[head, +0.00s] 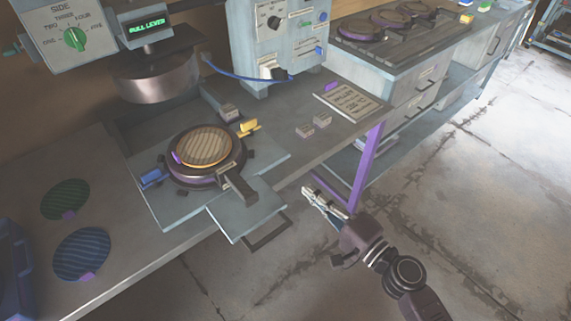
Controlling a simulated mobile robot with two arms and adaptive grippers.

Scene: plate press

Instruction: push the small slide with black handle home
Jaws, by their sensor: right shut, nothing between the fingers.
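The small slide (235,219) is a pale grey plate that sticks out past the front edge of the bench. Its black handle (267,233) is a dark bar at its outer end, hanging over the floor. My right gripper (308,190) is shut and empty. It is up and to the right of the handle in the picture, apart from it, with its fingers pointing up and left. My left gripper is not in view.
A round plate holder (207,179) with a dark handle sits on the grey press base, inward of the slide. The press head (158,77) hangs behind it. Two striped discs (83,252) lie at left. A purple table leg (366,165) stands near my right gripper. Open floor lies at right.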

